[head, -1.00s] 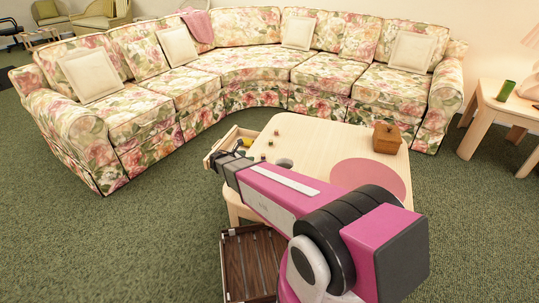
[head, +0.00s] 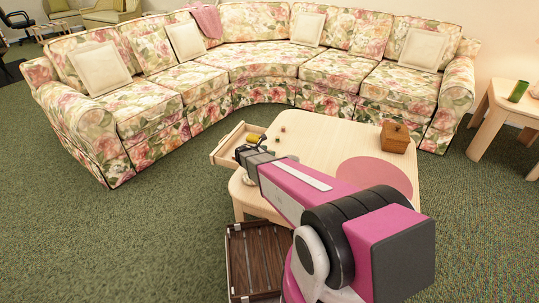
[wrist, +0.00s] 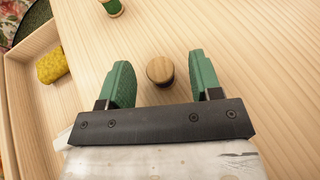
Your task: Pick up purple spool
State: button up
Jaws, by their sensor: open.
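A spool (wrist: 160,70) with a round wooden top stands upright on the table in the wrist view. Its side is mostly hidden beneath the top, with a dark edge showing, so its thread colour is hard to tell. My gripper (wrist: 160,62) is open, with its two green-padded fingers on either side of the spool and gaps on both sides. The spool is not held. In the head view my gripper (head: 250,152) is over the table's left side, and its fingers are too small to make out.
A green spool (wrist: 113,8) stands further off in the wrist view. A drawer (head: 222,155) sticks out at the table's left, holding a yellow item (wrist: 54,66). A wooden box (head: 394,138) and round pink mat (head: 375,176) are at the table's right. A slatted crate (head: 256,260) is below.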

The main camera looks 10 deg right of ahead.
jog(key=shift+w+d+f, duration=0.1)
jog(key=shift+w+d, duration=0.05)
jog(key=shift+d, duration=0.05)
jog(key=c, duration=1)
